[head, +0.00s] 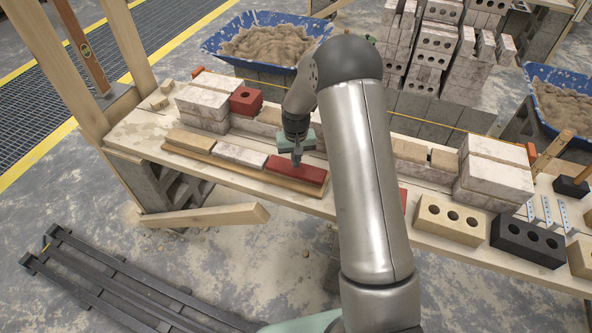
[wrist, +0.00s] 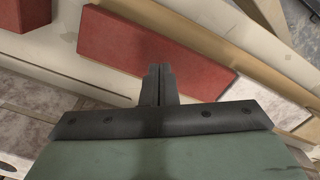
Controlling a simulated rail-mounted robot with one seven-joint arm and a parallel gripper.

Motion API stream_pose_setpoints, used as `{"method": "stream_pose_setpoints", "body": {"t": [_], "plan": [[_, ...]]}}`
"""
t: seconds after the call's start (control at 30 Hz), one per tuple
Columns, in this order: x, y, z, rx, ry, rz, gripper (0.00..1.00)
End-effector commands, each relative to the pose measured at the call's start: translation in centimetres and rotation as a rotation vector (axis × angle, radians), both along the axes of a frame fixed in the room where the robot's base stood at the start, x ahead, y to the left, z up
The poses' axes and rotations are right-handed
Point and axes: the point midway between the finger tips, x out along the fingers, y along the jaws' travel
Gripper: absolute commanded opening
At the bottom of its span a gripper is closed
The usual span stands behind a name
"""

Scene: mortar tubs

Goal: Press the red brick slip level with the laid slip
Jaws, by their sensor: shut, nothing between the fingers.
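The red brick slip (head: 297,172) lies at the right end of a row on a wooden strip, beside the pale laid slip (head: 240,155). A tan slip (head: 195,142) lies at the row's left end. In the wrist view the red slip (wrist: 130,48) lies beyond my fingertips, partly covered by them. My gripper (head: 296,161) is shut and empty, pointing down over the red slip. Its closed fingertips also show in the wrist view (wrist: 159,70). I cannot tell whether they touch the slip, or whether it is level with the pale one.
Pale stacked blocks (head: 495,172), a cored tan brick (head: 450,220) and a black brick (head: 527,238) stand to the right. A blue mortar tub (head: 222,42) is behind. My arm hides part of the bench.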

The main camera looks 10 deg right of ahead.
Motion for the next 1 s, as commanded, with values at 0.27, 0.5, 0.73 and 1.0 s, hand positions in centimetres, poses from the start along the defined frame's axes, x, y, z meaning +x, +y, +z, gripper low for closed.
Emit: {"method": "stream_pose_setpoints", "body": {"t": [0.27, 0.5, 0.73, 1.0], "plan": [[0.0, 0.0, -0.8, 0.000, 0.000, 0.000, 0.00], [0.0, 0.0, -1.1, 0.000, 0.000, 0.000, 0.00], [0.0, 0.0, -1.2, 0.000, 0.000, 0.000, 0.00], [0.0, 0.0, -1.4, 0.000, 0.001, 0.000, 0.00]]}}
